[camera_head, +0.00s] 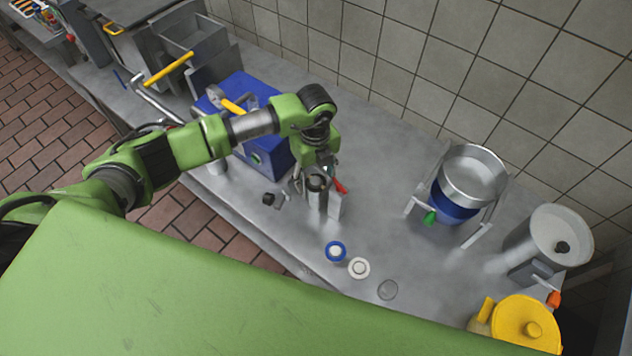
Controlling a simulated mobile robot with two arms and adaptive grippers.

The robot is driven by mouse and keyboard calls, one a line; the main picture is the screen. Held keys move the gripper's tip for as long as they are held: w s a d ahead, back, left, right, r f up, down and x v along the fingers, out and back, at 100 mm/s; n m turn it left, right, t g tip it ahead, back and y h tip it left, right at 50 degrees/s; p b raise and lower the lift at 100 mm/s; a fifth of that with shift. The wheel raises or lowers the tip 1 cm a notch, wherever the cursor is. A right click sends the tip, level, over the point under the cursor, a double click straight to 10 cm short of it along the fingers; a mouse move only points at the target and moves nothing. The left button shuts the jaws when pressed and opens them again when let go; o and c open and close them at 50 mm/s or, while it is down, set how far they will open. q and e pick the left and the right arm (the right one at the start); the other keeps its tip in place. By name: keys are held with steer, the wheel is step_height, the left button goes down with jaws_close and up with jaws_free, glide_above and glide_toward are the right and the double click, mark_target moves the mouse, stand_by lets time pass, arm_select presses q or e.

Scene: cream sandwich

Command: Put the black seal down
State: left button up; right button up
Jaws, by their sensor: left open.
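My left gripper (312,184) points down over the metal counter (430,275), open, beside a small upright metal cylinder (317,198) with a dark top. I cannot tell whether the fingers touch the cylinder. I cannot clearly make out the black seal; the dark rim on the cylinder may be it, but the gripper partly covers that spot. A small dark piece (268,199) lies on the counter just left of the gripper. My right gripper is not in view.
A blue-ringed disc (336,252), a white ring (359,268) and a clear grey disc (388,290) lie in front. A blue machine housing (262,160) stands behind left. A metal bowl (474,176), a steel container (560,236) and a yellow lidded pot (524,322) stand right.

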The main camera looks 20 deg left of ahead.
arm_select(q)
steer(key=c, duration=0.9)
steer(key=shift+r, duration=0.1)
